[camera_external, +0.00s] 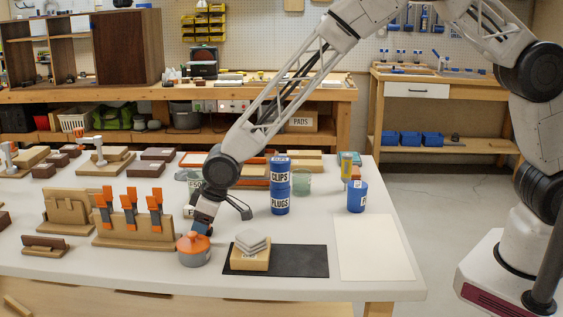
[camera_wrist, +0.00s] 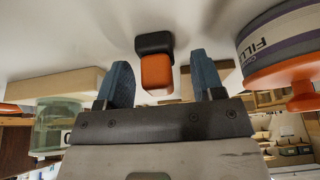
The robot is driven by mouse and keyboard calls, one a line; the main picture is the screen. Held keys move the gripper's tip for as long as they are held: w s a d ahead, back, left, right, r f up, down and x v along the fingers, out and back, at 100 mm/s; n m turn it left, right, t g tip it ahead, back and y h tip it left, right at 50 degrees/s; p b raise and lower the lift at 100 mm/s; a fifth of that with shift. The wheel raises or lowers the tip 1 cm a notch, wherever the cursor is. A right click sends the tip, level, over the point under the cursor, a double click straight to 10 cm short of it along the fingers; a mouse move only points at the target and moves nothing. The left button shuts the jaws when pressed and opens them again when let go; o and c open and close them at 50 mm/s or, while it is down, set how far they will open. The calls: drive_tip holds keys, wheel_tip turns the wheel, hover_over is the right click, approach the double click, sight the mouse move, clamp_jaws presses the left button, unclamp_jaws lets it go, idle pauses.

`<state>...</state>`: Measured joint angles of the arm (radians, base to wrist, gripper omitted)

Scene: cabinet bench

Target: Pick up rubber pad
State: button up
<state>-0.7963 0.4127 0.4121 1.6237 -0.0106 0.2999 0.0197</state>
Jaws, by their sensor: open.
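A stack of grey pads (camera_external: 252,241) sits on a small wooden box (camera_external: 250,260) whose label I cannot read. A flat black mat (camera_external: 302,262) lies under the box; I cannot tell which is the rubber pad. My gripper (camera_external: 201,228) is low over the bench, left of the stack and close behind a grey tin with an orange lid (camera_external: 193,249). In the wrist view my gripper (camera_wrist: 160,68) has its blue fingers apart. An orange block with a black end (camera_wrist: 156,70) shows between them, with no clear contact. The grey pads are not recognisable in the wrist view.
The tin marked FILL (camera_wrist: 270,45) is close to the fingers. A wooden rack with orange-handled tools (camera_external: 130,225) stands left. Blue containers (camera_external: 280,203) stand behind the mat. A pale sheet (camera_external: 375,245) at right has nothing on it.

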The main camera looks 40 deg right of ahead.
drive_tip(key=shift+c, duration=0.2)
drive_tip(key=c, duration=1)
drive_tip(key=shift+o, duration=0.2)
drive_tip(key=shift+r, duration=0.25)
drive_tip(key=shift+r, duration=0.55)
wheel_tip(320, 180, up, 2)
drive_tip(key=shift+r, duration=0.1)
drive_tip(key=s+d, duration=0.3)
drive_tip(key=s+d+r, duration=0.1)
drive_tip(key=s+d, duration=0.7)
drive_tip(key=shift+s+d+r, duration=0.15)
drive_tip(key=shift+s, duration=0.05)
